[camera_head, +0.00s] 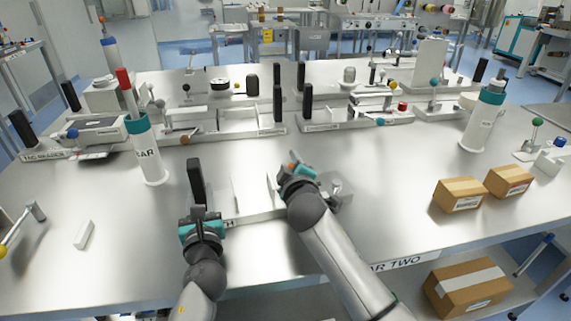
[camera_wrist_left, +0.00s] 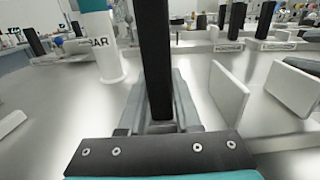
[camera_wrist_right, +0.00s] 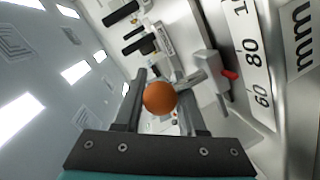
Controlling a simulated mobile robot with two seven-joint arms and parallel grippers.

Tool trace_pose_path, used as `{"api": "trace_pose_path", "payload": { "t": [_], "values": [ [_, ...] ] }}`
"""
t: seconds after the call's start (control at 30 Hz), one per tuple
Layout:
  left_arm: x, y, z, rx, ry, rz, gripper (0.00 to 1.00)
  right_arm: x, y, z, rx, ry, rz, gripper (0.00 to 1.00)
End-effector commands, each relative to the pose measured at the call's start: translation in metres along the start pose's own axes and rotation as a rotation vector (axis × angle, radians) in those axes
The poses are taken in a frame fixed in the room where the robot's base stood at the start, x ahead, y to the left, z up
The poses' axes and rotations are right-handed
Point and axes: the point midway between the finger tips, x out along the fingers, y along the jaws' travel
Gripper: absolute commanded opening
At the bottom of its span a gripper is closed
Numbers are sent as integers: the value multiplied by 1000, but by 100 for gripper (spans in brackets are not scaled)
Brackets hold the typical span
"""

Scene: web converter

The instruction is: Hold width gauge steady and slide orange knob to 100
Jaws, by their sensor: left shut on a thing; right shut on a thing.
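The width gauge (camera_head: 258,216) lies along the front middle of the table. It has a black upright post at its left end (camera_head: 195,176) and two thin white plates, which also show in the left wrist view (camera_wrist_left: 229,93). My left gripper (camera_head: 199,212) is shut on the black post (camera_wrist_left: 156,55). My right gripper (camera_head: 294,173) is shut on the orange knob (camera_wrist_right: 159,98) at the gauge's right part. In the right wrist view, a red pointer (camera_wrist_right: 229,74) sits beside the mm scale (camera_wrist_right: 256,75), roughly between 60 and 80; the slanted view hides the exact reading.
A white block (camera_head: 84,235) lies on the table to the left. A white cup with a teal rim (camera_head: 149,160) stands behind it. Two cardboard boxes (camera_head: 459,194) (camera_head: 509,181) sit at the right. Other gauges line the back.

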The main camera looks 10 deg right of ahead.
Motion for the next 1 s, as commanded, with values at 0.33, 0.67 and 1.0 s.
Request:
{"api": "trace_pose_path", "payload": {
  "t": [0.33, 0.67, 1.0],
  "values": [
    [-2, 4, -13, 1, 25, 9, 0, 7, 29, 49, -11, -15, 3, 0],
    [-2, 6, -13, 3, 25, 12, 0, 8, 30, 52, -10, -20, 2, 41],
    [-2, 6, -13, 5, 25, 13, 0, 8, 28, 53, -9, -22, -1, 69]
  ]
}}
